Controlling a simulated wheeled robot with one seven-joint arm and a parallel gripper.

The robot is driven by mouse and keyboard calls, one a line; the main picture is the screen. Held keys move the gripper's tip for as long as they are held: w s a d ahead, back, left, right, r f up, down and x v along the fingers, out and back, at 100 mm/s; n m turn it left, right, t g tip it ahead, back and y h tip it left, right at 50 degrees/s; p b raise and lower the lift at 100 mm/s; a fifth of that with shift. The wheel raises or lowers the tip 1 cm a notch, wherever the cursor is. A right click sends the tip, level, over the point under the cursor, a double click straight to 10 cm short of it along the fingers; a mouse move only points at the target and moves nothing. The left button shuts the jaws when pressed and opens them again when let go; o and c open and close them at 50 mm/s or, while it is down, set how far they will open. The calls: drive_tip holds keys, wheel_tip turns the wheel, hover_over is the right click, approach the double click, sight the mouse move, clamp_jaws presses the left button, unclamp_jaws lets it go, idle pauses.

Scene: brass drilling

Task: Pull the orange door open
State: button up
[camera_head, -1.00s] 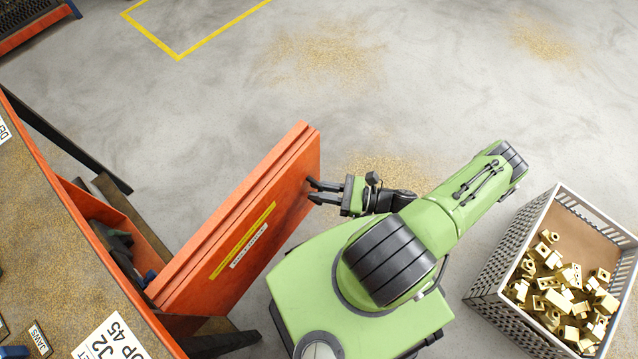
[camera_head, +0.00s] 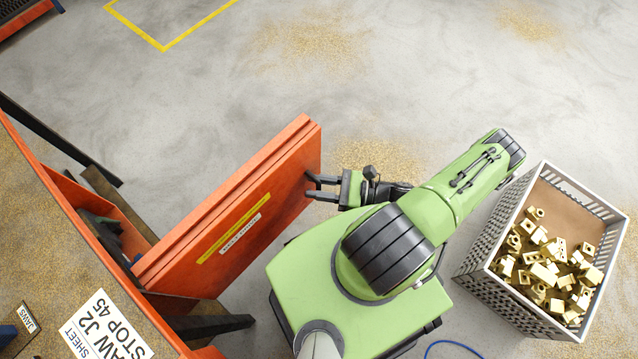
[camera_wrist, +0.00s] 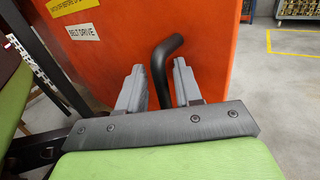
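The orange door (camera_head: 235,210) stands swung out from the bench cabinet, its inside open to view at the left. A yellow strip and a white "BELT DRIVE" label are on its face; the door fills much of the wrist view (camera_wrist: 120,65). A black bent handle (camera_wrist: 160,70) sticks out from the door. My gripper (camera_head: 312,187) is at the door's outer end. In the wrist view its two grey fingers (camera_wrist: 158,88) stand apart on either side of the handle, with visible gaps. In the head view the handle is hard to make out.
The bench (camera_head: 45,235) with paper signs lies at the left, its dark legs below. A grey crate (camera_head: 477,240) of brass parts stands right of my base. A blue cable (camera_head: 452,343) lies at the bottom. The floor (camera_head: 400,80) beyond the door is clear, with brass chips.

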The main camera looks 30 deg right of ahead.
idle(0.3)
drive_tip(key=v, duration=1.5)
drive_tip(key=shift+s+d, duration=0.2)
drive_tip(key=shift+d, duration=0.15)
